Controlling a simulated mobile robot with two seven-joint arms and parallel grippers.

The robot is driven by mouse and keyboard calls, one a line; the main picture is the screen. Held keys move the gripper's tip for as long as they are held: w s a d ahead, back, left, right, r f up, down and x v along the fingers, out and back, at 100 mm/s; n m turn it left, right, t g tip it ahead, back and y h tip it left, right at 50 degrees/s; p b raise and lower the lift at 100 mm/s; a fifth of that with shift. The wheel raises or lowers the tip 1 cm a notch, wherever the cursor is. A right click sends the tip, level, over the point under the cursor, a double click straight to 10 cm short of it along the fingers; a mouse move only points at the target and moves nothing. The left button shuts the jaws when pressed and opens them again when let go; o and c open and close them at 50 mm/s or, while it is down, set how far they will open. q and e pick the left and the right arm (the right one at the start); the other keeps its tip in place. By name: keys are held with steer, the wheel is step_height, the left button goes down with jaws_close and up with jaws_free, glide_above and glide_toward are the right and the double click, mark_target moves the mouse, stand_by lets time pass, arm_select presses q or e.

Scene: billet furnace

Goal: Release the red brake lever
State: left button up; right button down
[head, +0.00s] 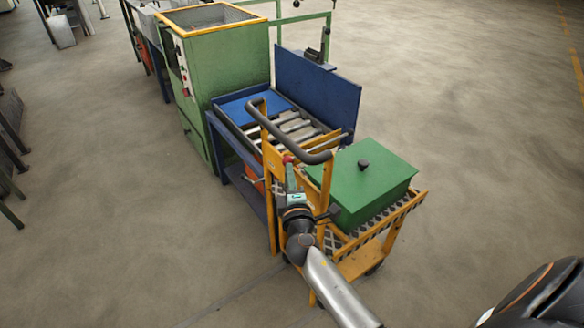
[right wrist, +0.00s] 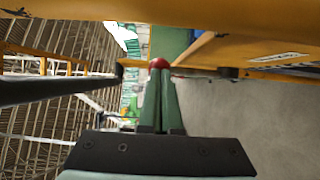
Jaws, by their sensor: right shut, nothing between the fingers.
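The red brake lever shows as a red knob (head: 288,159) on the orange cart, below its dark curved handle. In the right wrist view the red knob (right wrist: 158,63) sits right at the tips of my fingers, in line with them. My right gripper (head: 290,171) is at the lever, with its fingers (right wrist: 160,78) shut together and nothing between them. I cannot tell whether the fingertips touch the knob or stop just short. The lever's shaft is mostly hidden. My left gripper is not in view.
The orange cart (head: 402,211) carries a green box (head: 365,178) with a black knob. Its dark handle (head: 262,118) arches close above my gripper. A blue roller table (head: 225,140) and green machine (head: 228,75) stand behind. Open floor lies left and right.

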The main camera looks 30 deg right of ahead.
steer(key=w+r+n+g+p, duration=0.1)
steer(key=w+r+p, duration=0.1)
steer(key=p, duration=0.4)
steer(key=shift+g+y, duration=0.3)
steer(key=shift+g, duration=0.1)
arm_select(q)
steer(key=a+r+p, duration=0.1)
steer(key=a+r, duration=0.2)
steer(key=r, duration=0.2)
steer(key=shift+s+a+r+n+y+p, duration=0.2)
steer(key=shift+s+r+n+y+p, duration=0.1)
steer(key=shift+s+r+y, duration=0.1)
arm_select(e)
steer(key=w+g, duration=0.1)
steer(key=w, duration=0.5)
steer(key=shift+a+f+n, duration=0.3)
steer(key=shift+a+f, duration=0.05)
steer(key=shift+f, duration=0.1)
steer(key=shift+w+r, duration=0.2)
